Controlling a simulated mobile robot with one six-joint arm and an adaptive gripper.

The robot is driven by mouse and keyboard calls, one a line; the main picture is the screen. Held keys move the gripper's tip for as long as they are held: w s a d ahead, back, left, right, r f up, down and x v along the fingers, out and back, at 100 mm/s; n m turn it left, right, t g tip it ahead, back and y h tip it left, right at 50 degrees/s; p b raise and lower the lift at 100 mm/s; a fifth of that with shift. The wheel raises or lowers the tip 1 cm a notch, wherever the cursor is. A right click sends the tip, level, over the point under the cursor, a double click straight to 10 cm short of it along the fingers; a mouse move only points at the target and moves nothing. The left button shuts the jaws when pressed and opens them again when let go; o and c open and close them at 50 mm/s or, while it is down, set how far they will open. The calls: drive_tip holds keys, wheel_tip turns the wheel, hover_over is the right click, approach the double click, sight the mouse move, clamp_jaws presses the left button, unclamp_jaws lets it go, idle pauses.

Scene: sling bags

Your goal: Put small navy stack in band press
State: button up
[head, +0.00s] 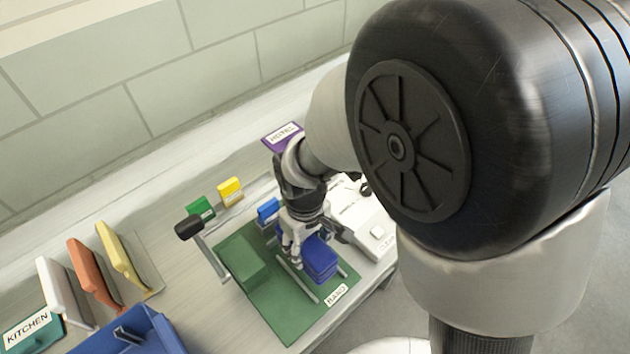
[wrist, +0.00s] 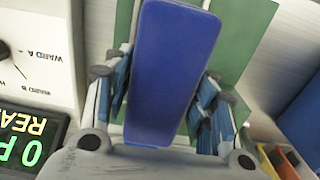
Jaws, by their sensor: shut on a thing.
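The small navy stack (head: 320,258) is a blue block over the right part of a green mat; it fills the middle of the wrist view (wrist: 172,75). My gripper (head: 292,250) is shut on the stack, with a finger on each side of it (wrist: 160,92). The label (head: 337,294) at the mat's front seems to begin with BAND. The band press appears to be the green base (head: 290,325) with thin metal rails, a green block (head: 243,262) and a black-handled lever (head: 189,227). Whether the stack touches the base is hard to tell.
Green (head: 201,207), yellow (head: 230,191) and blue (head: 268,210) small blocks stand behind the mat. A white device (head: 375,236) stands at right. White, orange and yellow upright panels (head: 122,255) and a blue bin (head: 150,325) are at left. A purple labelled piece (head: 282,136) lies behind.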

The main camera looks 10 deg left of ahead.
drive_tip(key=shift+f+b, duration=0.65)
drive_tip(key=shift+f, duration=1.45)
drive_tip(key=shift+f, duration=0.15)
drive_tip(key=o, duration=1.2)
wheel_tip(320, 180, up, 12)
drive_tip(key=p, duration=0.3)
drive_tip(key=shift+p, duration=0.4)
drive_tip(key=shift+d+r, duration=0.1)
drive_tip(key=shift+r, duration=0.25)
drive_tip(key=d+r+m+t, duration=0.2)
drive_tip(key=d+r+m, duration=0.2)
drive_tip(key=d+r, duration=0.55)
drive_tip(key=s+d+r+m+t, duration=0.1)
drive_tip(key=s+d+m, duration=0.1)
drive_tip(key=s+d, duration=0.1)
drive_tip(key=s+d+r+m, duration=0.2)
drive_tip(key=s+d, duration=0.1)
drive_tip(key=d, duration=0.1)
drive_tip(key=s+d+r+m+t, duration=0.1)
drive_tip(key=s+d+r, duration=0.1)
drive_tip(key=s+d, duration=0.1)
drive_tip(key=shift+s+d+r+m+t, duration=0.2)
drive_tip(key=shift+d+m+t, duration=0.1)
drive_tip(key=shift+d+m, duration=0.1)
